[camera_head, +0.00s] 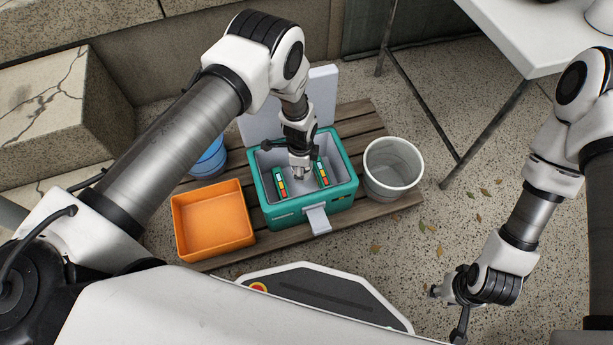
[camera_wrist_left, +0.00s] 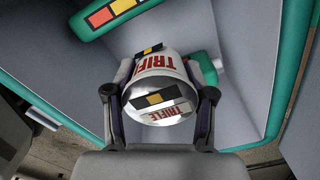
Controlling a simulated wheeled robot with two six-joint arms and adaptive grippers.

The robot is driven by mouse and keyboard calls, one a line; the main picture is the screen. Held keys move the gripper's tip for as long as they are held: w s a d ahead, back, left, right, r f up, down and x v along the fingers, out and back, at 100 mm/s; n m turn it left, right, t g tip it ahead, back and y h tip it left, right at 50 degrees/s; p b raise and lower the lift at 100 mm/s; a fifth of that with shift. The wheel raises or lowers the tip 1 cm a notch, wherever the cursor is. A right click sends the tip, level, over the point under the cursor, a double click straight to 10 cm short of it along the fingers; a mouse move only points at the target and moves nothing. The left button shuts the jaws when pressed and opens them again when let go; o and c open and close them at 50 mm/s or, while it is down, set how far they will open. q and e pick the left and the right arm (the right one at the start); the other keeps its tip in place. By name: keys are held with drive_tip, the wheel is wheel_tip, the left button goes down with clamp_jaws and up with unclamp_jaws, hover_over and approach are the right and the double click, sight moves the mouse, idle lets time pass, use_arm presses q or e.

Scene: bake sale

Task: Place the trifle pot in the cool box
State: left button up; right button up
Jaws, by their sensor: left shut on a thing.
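The trifle pot (camera_wrist_left: 158,85), white and silver with red TRIFLE lettering, is between the fingers of my left gripper (camera_wrist_left: 161,70), which is shut on it. The teal cool box (camera_head: 305,213) stands open with a grey inside; its rim also shows in the left wrist view (camera_wrist_left: 288,75). In the head view my left gripper (camera_head: 300,173) reaches down into the box opening and hides the pot. Whether the pot touches the box floor I cannot tell. My right gripper (camera_head: 449,312) is open and empty at the lower right, away from the box.
Two green strips with coloured squares, left (camera_head: 280,182) and right (camera_head: 321,172), are inside the box on either side of my gripper. An orange bin (camera_head: 213,245), a blue bucket (camera_head: 209,160) and a pale bucket (camera_head: 393,169) stand around it on a wooden pallet (camera_head: 352,118). A white table (camera_head: 530,35) is upper right.

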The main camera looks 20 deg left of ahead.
sight(302, 187)
use_arm(q)
wheel_tip(302, 187, down, 9)
drive_tip(key=b, duration=0.4)
drive_tip(key=shift+s+b, duration=0.1)
drive_tip(key=shift+b, duration=0.25)
drive_tip(key=o, duration=1.2)
drive_tip(key=shift+o, duration=0.2)
drive_tip(key=shift+r, duration=0.1)
wheel_tip(302, 187, up, 12)
drive_tip(key=p, duration=0.6)
drive_tip(key=shift+p, duration=0.4)
drive_tip(key=shift+r, duration=0.15)
